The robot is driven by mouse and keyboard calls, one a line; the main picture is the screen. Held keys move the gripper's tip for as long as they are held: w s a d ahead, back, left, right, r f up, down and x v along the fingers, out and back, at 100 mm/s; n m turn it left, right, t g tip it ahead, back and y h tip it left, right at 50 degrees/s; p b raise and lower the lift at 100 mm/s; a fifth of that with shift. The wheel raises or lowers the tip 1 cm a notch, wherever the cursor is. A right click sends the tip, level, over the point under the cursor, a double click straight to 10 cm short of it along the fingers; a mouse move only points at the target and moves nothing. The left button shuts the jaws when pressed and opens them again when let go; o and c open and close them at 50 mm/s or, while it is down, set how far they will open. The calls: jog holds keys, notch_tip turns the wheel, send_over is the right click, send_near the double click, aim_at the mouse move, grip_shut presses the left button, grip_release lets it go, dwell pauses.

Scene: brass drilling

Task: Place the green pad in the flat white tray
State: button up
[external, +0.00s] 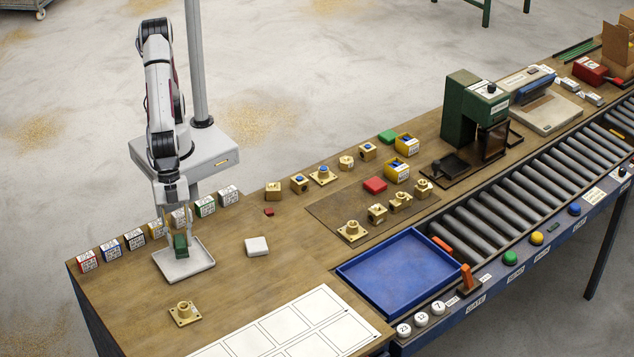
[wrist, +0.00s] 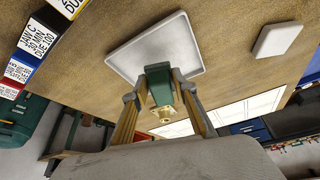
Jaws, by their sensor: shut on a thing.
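My gripper (external: 181,236) points down over the flat white tray (external: 205,266) and is shut on a dark green block, which I take as the green pad (external: 180,246). In the wrist view the green pad (wrist: 159,85) sits between both fingers of my gripper (wrist: 160,98), in front of the white tray (wrist: 190,45). The pad is over the inside of the tray; I cannot tell whether it touches the tray floor. Nothing else shows in the tray.
A white block (external: 257,246) lies right of the tray. A row of labelled blocks (external: 135,240) stands behind it. A flanged brass part (external: 185,313) is in front. A blue tray (external: 400,272) is to the right.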

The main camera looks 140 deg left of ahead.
aim_at(181, 247)
jog(key=shift+f, duration=0.1)
jog(key=shift+f, duration=1.8)
jog(key=shift+f, duration=0.15)
jog(key=o, duration=1.1)
jog(key=v, duration=1.2)
jog(key=shift+r, duration=0.2)
